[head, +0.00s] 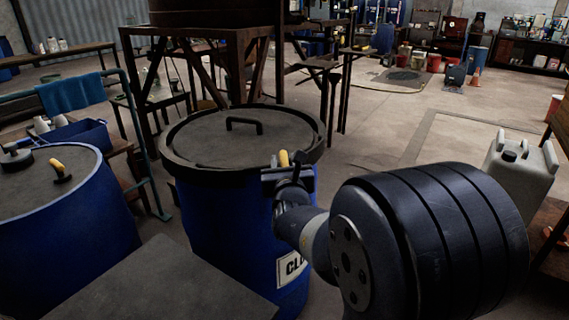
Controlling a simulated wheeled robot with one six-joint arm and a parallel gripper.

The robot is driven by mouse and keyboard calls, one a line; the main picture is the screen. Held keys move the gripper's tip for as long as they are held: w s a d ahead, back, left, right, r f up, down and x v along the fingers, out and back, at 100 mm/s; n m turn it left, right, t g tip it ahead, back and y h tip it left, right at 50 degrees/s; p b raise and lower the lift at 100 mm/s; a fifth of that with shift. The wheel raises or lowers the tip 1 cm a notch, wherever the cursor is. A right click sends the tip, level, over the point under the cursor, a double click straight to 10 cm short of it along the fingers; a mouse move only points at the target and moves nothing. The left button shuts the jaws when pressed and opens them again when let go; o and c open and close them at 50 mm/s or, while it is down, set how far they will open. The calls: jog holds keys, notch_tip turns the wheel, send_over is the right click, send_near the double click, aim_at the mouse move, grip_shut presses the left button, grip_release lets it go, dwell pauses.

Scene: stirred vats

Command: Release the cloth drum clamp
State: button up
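The cloth drum (225,235) is a tall blue drum in the middle of the head view. Its white label is partly hidden by my arm; only "CL" and part of another letter show. A dark lid with a black handle (244,125) covers it, with a dark clamp ring (205,171) around the rim. A yellow lever tip (284,158) shows at the ring's front right. My gripper (286,163) is at this rim, with its dark fingers on either side of the yellow tip. The rest of the lever is hidden, and I cannot tell whether the fingers grip it.
Another blue drum (62,225) with a yellow-handled fitting stands at the left. A grey flat surface (160,287) lies in front. A pale jerrycan (518,170) stands at the right. A dark timber stand rises behind the cloth drum. Floor is open to the back right.

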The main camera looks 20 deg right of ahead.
jog(key=shift+o, duration=0.7)
jog(key=p+v, duration=0.1)
jog(key=v, duration=0.9)
jog(key=shift+s+a, duration=0.15)
jog(key=shift+s, duration=0.25)
